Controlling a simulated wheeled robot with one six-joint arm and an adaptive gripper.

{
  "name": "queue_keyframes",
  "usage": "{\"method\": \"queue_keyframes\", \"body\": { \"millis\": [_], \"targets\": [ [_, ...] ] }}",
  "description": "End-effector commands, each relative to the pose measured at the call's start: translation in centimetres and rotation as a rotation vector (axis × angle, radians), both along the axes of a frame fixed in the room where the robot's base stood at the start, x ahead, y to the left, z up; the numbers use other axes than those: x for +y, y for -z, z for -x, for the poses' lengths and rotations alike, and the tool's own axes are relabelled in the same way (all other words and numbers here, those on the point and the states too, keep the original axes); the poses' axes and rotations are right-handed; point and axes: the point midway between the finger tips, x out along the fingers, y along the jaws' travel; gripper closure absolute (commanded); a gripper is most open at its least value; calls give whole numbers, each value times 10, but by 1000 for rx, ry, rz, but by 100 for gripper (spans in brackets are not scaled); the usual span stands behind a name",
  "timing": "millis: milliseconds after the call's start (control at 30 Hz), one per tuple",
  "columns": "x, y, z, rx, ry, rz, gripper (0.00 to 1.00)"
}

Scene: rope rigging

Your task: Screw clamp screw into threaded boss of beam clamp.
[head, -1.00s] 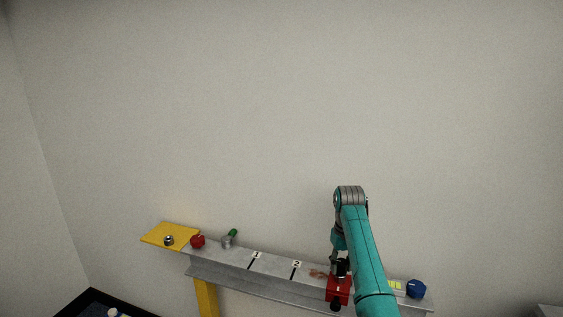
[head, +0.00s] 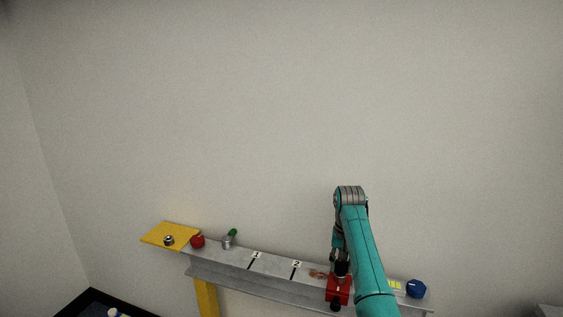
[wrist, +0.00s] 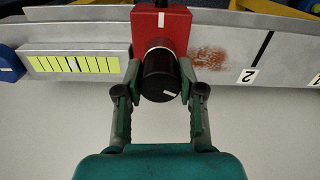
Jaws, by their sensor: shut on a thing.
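The red beam clamp (head: 338,290) sits on the grey steel beam (head: 272,266) near its right end; it is also in the wrist view (wrist: 176,20), with a white line on its face. The clamp screw shows as a black knurled knob (wrist: 158,80) with a white mark on its end and a pale metal collar against the clamp. My gripper (wrist: 160,88) is shut on this knob, one finger on each side. In the head view my gripper (head: 341,260) is above the clamp, partly hidden by my arm. The boss and the screw's thread are hidden.
A yellow-green striped gauge (wrist: 75,64) and a blue object (head: 416,288) lie beside the clamp. A rust patch (wrist: 212,58) and label 2 (head: 296,264) lie on its other side. A red item (head: 197,241) and a grey-green fitting (head: 229,240) are near the yellow plate (head: 165,234).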

Motion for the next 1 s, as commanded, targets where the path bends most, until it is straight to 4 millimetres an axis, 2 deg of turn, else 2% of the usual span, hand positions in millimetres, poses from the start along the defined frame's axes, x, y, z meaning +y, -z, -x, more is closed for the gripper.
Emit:
{"method": "queue_keyframes", "body": {
  "millis": [133,467,800,1000],
  "targets": [
    [0,0,0,0,73,0,100],
    [0,0,0,0,93,0,100],
    [0,0,0,0,443,0,100],
    [0,0,0,0,590,0,100]
  ]
}}
